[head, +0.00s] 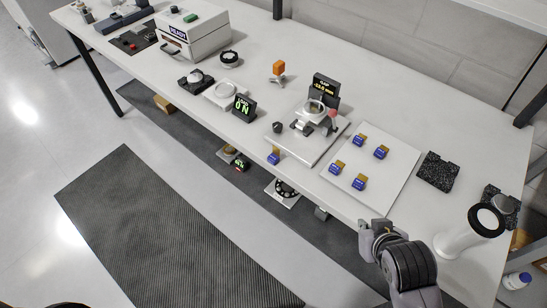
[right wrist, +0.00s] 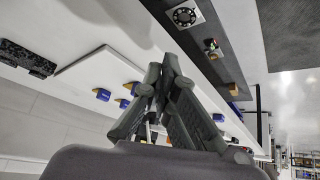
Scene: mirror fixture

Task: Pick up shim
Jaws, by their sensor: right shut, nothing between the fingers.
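Several small blue pieces with tan-gold tops, which may be the shims, sit spaced apart on a white board (head: 395,193). They are the back piece (head: 359,140), the right piece (head: 381,152), the left piece (head: 336,167) and the front piece (head: 360,183). A similar blue piece (head: 273,157) shows at the table's front edge. My right gripper (head: 375,228) is at the front edge, just in front of the board and apart from the pieces. In the right wrist view its fingers (right wrist: 168,62) are together and empty, with blue pieces (right wrist: 102,95) beyond. My left gripper is not in view.
A fixture with a display (head: 325,91) stands left of the board. A black speckled block (head: 438,171) and a white ring-topped stand (head: 472,230) are to its right. Gauges and a white case (head: 191,28) are farther left. Bare table lies behind the board.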

